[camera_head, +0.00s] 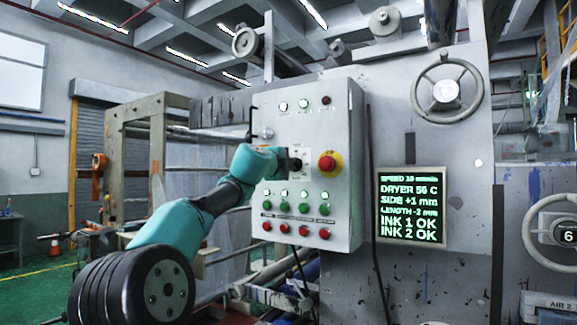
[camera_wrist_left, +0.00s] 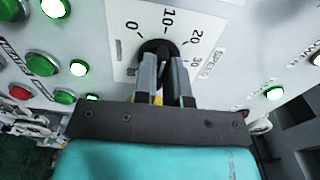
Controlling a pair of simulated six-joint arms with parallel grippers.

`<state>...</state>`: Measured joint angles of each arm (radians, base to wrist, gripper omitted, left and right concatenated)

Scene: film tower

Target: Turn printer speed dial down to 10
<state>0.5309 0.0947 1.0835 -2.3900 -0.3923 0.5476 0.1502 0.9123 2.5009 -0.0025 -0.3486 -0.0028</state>
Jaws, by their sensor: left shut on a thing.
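The black speed dial (camera_wrist_left: 158,48) sits on a white scale plate (camera_wrist_left: 125,25) marked 0, 10, 20 and 30, with the word SPEED beside it. My left gripper (camera_wrist_left: 160,68) is shut on the dial, one finger on each side. The 10 mark lies just above the dial in the left wrist view; the fingers partly hide the dial, and its pointer is hard to make out. In the head view my left gripper (camera_head: 289,163) meets the control box (camera_head: 265,120) at the plate (camera_head: 303,156). My right gripper is not in view.
A red emergency button (camera_head: 327,163) on a yellow base is close right of the dial. Rows of green and red buttons (camera_head: 295,208) are below it. A screen (camera_head: 413,207) on the right lists speed, its small digits blurred, plus dryer, side, length and ink lines.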

